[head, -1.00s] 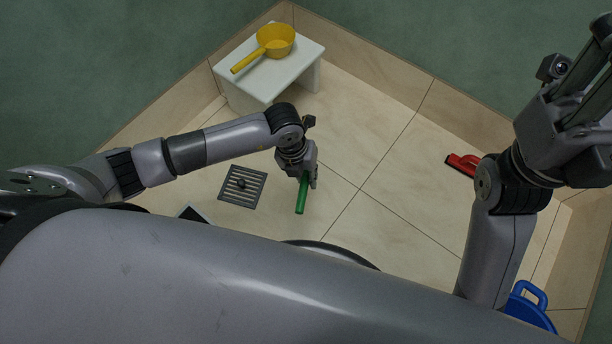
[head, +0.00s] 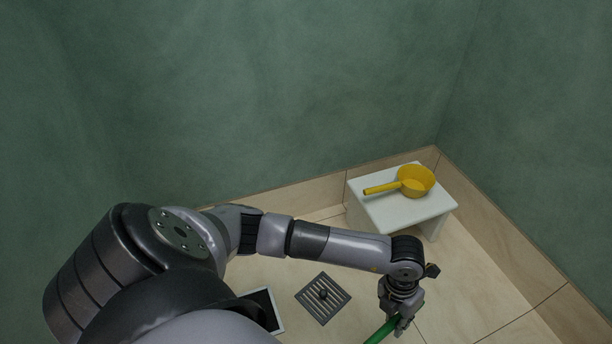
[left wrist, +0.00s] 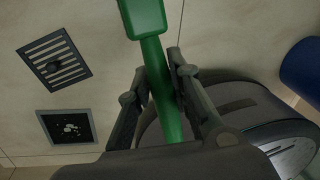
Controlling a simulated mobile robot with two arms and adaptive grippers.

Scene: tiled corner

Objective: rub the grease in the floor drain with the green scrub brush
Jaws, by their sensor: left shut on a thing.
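My left gripper (head: 402,318) is shut on the green scrub brush (head: 383,331), to the right of the grate. In the left wrist view the brush's handle (left wrist: 167,85) runs between the fingers, and its wider green end (left wrist: 143,17) is cut off by the top edge. The floor drain (left wrist: 42,127) is an open dark square with a pale frame; pale specks of grease (left wrist: 71,127) show inside it. In the head view the drain (head: 280,322) is partly hidden by my arm. The brush is apart from the drain. My right gripper is out of view.
A slotted grate (head: 312,308) with a dark knob lies flat on the tiles beside the drain. A white stool (head: 392,214) bears a yellow dipper (head: 414,182) near the corner. A blue object (left wrist: 302,70) shows at the right in the wrist view. The floor right of my gripper is clear.

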